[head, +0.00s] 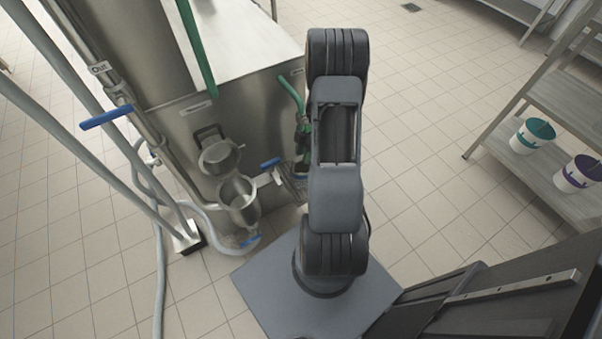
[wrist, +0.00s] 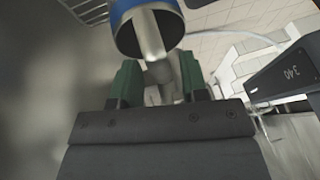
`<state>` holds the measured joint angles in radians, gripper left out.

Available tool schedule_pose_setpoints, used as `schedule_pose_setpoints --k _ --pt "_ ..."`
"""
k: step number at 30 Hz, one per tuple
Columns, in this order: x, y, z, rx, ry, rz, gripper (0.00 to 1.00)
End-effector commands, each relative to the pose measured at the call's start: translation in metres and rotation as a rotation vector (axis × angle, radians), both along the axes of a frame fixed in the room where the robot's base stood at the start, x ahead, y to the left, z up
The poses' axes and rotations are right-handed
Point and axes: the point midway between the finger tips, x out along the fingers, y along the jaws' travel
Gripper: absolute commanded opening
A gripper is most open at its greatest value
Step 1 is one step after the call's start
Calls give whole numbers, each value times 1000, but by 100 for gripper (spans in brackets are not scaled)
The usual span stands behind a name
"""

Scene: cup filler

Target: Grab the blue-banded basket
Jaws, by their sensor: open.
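In the wrist view, a round blue-banded thing (wrist: 128,10) with a dark opening shows at the top edge, partly cut off. It may be the blue-banded basket, but I cannot be sure. A grey metal pipe-like piece (wrist: 153,45) runs from its opening down toward the space between my fingers. My gripper (wrist: 160,82) is open, with its two green fingers apart on either side of the lower end of that piece. I cannot tell whether they touch it. In the head view, my arm hides most of my gripper, and no blue-banded basket is clearly visible.
A steel machine (head: 240,120) stands left of my arm, with two metal cups (head: 238,190) and blue-handled valves on its side. Grey hoses run down at left. A shelf (head: 545,175) at right holds a teal-banded bucket (head: 532,136) and a purple-banded bucket (head: 577,173). Tiled floor lies between.

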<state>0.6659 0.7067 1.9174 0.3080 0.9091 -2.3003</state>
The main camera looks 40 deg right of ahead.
Motion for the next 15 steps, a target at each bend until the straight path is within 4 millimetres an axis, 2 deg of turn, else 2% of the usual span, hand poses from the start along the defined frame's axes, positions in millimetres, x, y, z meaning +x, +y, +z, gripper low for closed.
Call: schedule_pose_setpoints --k 4,12,15 --pt "-2 5 -12 0 1 0 41" --pt "-2 6 -14 0 -1 0 41" --pt "-2 6 -14 0 0 0 33"
